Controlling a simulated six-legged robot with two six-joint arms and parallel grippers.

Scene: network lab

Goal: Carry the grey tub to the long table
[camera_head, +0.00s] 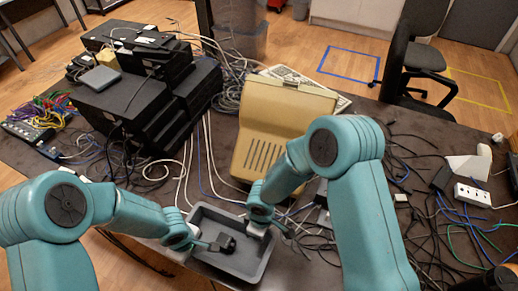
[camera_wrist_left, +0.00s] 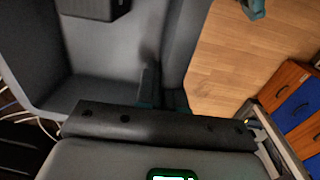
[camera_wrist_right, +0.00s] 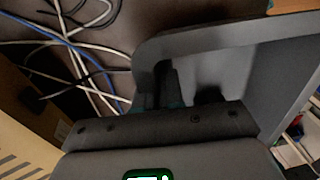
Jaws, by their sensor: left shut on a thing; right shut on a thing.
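The grey tub (camera_head: 232,265) is at the near edge of the dark table, between my two arms. A small black object (camera_head: 225,243) lies in it; its kind is hard to tell. My left gripper (camera_head: 203,244) is shut on the tub's left wall, and my right gripper (camera_head: 270,222) is shut on its right side near the far corner. The left wrist view shows the tub wall (camera_wrist_left: 183,45) between the fingers. The right wrist view shows the tub rim (camera_wrist_right: 225,38) at the fingers. Whether the tub touches the table is hard to tell.
The dark table (camera_head: 150,196) holds a beige case (camera_head: 272,130), black stacked devices (camera_head: 135,100) and many loose cables around the tub. A power strip (camera_head: 472,194) lies at right. An office chair (camera_head: 418,58) stands behind. Wooden floor shows in front of the tub.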

